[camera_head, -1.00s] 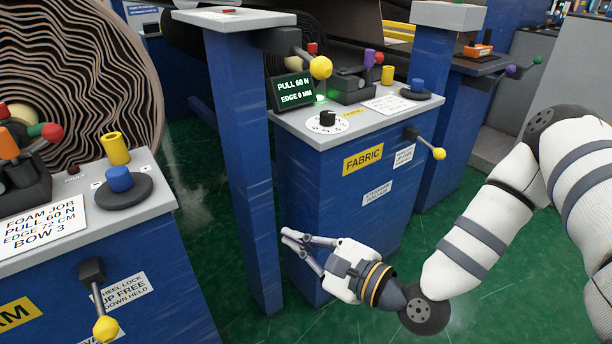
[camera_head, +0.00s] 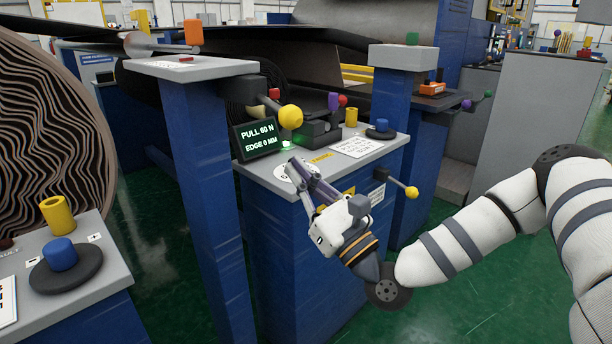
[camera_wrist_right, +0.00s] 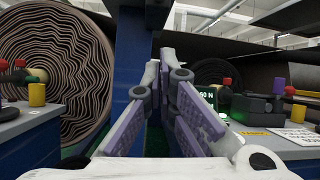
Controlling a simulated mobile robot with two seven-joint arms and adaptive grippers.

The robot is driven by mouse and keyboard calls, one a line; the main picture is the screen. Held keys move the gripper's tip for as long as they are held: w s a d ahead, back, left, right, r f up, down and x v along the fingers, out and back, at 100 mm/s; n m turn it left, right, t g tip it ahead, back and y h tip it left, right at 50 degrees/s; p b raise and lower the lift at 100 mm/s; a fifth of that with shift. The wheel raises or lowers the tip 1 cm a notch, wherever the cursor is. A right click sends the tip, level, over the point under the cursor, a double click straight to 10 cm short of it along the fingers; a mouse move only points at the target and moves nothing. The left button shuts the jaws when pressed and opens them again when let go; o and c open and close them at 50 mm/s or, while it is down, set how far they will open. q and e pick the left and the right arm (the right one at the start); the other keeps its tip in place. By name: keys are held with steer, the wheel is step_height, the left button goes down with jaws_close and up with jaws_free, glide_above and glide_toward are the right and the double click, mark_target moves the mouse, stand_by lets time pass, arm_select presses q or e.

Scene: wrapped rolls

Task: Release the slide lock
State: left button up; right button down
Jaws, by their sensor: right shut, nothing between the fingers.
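No label reading slide lock is legible, so I cannot tell which handle it is. A yellow ball lever (camera_head: 290,117) sticks out of a dark box on the blue post (camera_head: 205,165). An orange-handled lever (camera_head: 193,32) lies above the post's grey top (camera_head: 190,68). My right gripper (camera_head: 302,168) is shut and empty, its fingers pointing up in front of the dial on the fabric cabinet (camera_head: 265,168), below the yellow ball and apart from it. The dial is partly hidden behind the fingers. In the wrist view the right gripper (camera_wrist_right: 161,62) points towards the blue post (camera_wrist_right: 131,60). My left gripper is not in view.
The cabinet holds a display (camera_head: 257,138) reading PULL 60 N, EDGE 0 MM, and a blue knob (camera_head: 382,125). Another yellow ball lever (camera_head: 411,192) juts from its side. A foam-job console (camera_head: 95,285) stands left, below a large roll (camera_head: 50,150). Green floor is clear at the lower right.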

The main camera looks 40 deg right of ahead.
mark_target(276, 109)
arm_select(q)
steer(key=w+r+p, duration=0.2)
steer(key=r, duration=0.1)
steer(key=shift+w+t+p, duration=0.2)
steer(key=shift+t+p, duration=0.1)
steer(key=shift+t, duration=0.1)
arm_select(e)
steer(key=r, duration=0.1)
steer(key=w+r, duration=0.1)
steer(key=r, duration=0.1)
steer(key=w+r, duration=0.1)
steer(key=r, duration=0.1)
steer(key=shift+a+r, duration=0.25)
steer(key=shift+f, duration=0.1)
steer(key=shift+w, duration=0.1)
